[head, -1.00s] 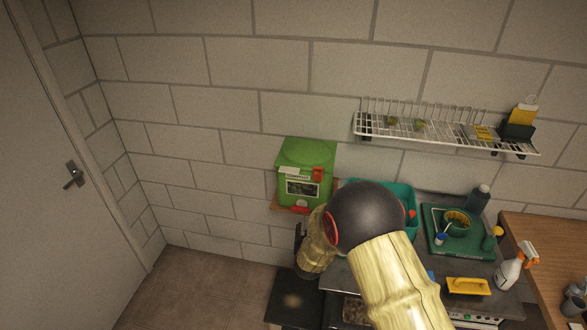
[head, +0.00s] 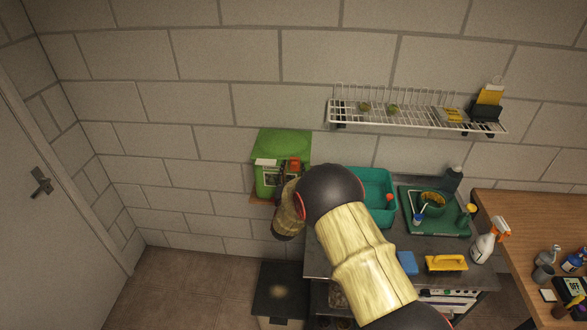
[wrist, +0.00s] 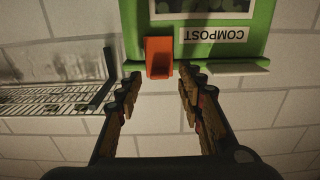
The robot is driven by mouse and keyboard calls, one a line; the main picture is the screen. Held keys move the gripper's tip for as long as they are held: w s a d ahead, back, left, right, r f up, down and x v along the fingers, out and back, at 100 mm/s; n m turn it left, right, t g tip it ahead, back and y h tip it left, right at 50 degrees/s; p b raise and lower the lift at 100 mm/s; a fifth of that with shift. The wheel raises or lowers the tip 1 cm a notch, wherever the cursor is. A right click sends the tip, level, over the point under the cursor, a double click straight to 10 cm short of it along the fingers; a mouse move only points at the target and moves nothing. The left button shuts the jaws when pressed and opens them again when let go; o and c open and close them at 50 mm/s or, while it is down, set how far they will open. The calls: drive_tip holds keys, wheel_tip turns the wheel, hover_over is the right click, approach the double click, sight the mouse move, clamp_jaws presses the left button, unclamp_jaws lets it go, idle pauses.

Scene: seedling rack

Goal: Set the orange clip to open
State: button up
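The orange clip (wrist: 159,57) is a short block at the edge of the green compost box (wrist: 255,40) in the wrist view, where the box's label reads upside down. The clip also shows as a small orange patch in the head view (head: 294,163), on the front of the wall-mounted box (head: 284,142). My gripper (wrist: 160,77) is open, with one finger on each side of the clip's near end in the picture. I see no clear contact, and I cannot tell the remaining depth.
A white wire rack (head: 415,118) hangs on the wall to the right. Below it are a teal bin (head: 375,182), a green tray (head: 408,212) and a worktop. A wooden table (head: 520,225) stands at the right. The floor at the left is clear.

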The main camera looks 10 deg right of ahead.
drive_tip(key=shift+w+d, duration=0.2)
drive_tip(key=shift+w, duration=0.2)
clamp_jaws()
idle(0.4)
